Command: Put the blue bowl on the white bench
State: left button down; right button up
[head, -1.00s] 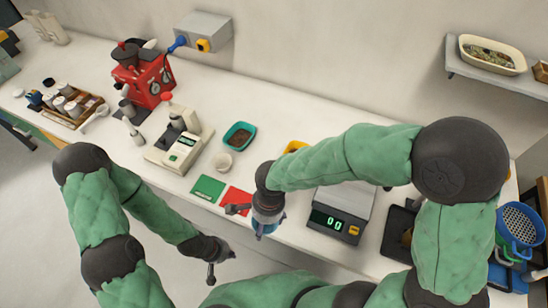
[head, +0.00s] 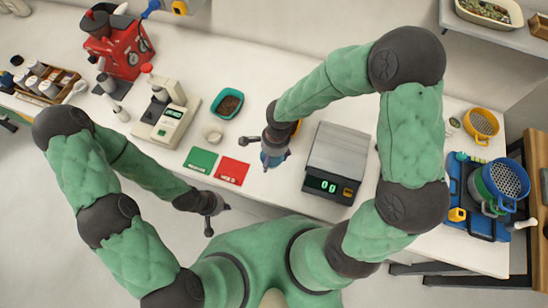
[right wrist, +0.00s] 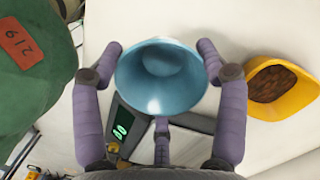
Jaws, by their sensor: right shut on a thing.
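The blue bowl (right wrist: 160,75) sits between the purple fingers of my right gripper (right wrist: 160,82), which is shut on it. In the head view the bowl (head: 273,160) shows only partly below my right gripper (head: 274,150), over the white bench (head: 230,105), between the red card and the scale. I cannot tell how far the bowl is above the bench top. My left gripper (head: 211,209) hangs in front of the bench's front edge, apart from the bowl. Its finger opening is not clear.
A scale (head: 336,160) stands right of the bowl. Red (head: 232,170) and green (head: 201,160) cards lie to its left.

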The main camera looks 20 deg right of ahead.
aim_at(274, 159)
jog(key=shift+w+d+f, duration=0.25)
jog(key=shift+w+f, duration=0.1)
jog(key=shift+f, duration=0.15)
jog(key=shift+w+d+f, duration=0.25)
jog(key=shift+w+f, duration=0.1)
jog(key=shift+f, duration=0.15)
jog(key=shift+w+d+f, duration=0.1)
jog(key=shift+w+f, duration=0.1)
jog(key=shift+f, duration=1.55)
jog(key=shift+f+b, duration=0.15)
jog(key=shift+b, duration=0.25)
jog(key=o, duration=1.2)
